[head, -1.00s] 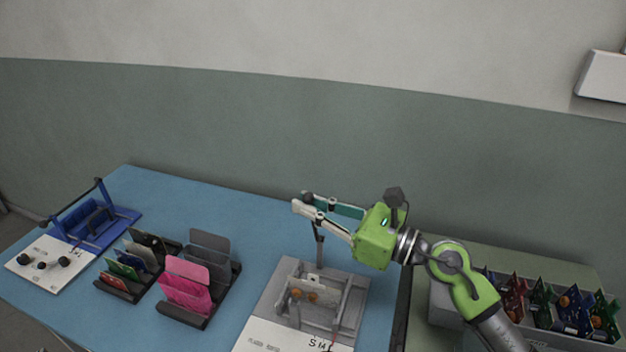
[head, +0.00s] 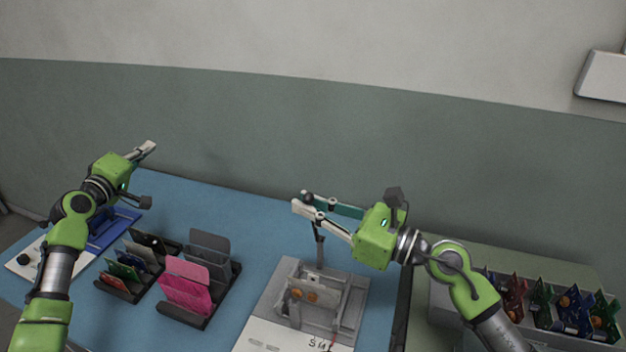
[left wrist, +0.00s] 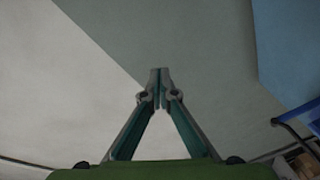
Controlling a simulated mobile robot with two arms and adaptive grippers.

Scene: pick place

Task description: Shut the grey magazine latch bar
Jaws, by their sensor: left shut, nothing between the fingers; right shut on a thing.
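The grey magazine (head: 354,310) stands on the blue table at the front centre right, with a card with orange round parts (head: 303,294) in it. Its latch bar (head: 319,250) stands raised at the back, a dark upright arm reaching up to my right gripper. My right gripper (head: 304,201) is shut on the bar's upper end, and its fingers partly hide it. My left gripper (head: 150,147) is shut and empty, raised above the far left of the table; in the left wrist view its fingertips (left wrist: 160,76) meet.
A blue magazine (head: 112,230) with a white panel lies at the left, partly behind my left arm. Two dark racks (head: 198,319) (head: 128,294) hold upright cards in the middle. A grey bin (head: 446,309) of coloured boards stands at the right.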

